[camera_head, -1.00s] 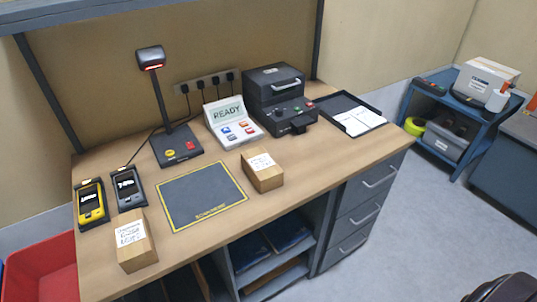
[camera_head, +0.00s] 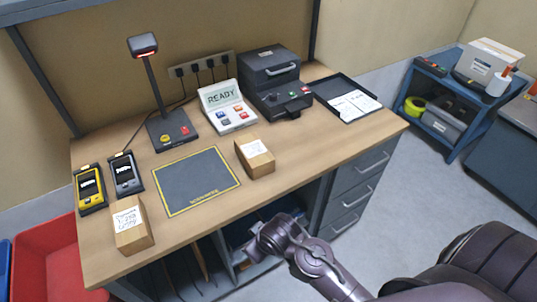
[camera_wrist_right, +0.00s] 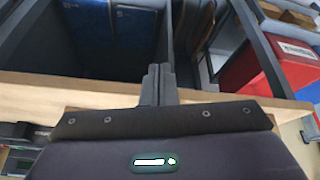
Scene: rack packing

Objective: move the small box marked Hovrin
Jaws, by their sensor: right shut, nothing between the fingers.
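Two small brown boxes with white labels stand on the wooden desk in the head view. One box (camera_head: 132,226) is at the front left edge; the other box (camera_head: 255,158) is right of the dark mat. The label print is too small for me to tell which is marked Hovrin. My right arm reaches in from the lower right in the head view, in front of the desk's open shelves, with its fingers not clearly seen there. In the right wrist view my right gripper (camera_wrist_right: 158,84) is shut and empty, near the desk edge. My left gripper is not in view.
A yellow-bordered mat (camera_head: 196,180) lies bare between the boxes. Behind it are a scanner stand (camera_head: 172,130), a READY panel (camera_head: 228,106) and a dark printer (camera_head: 275,85). Two handheld devices stand at left. A black tray (camera_head: 345,98) lies right. A red bin (camera_head: 45,262) stands lower left.

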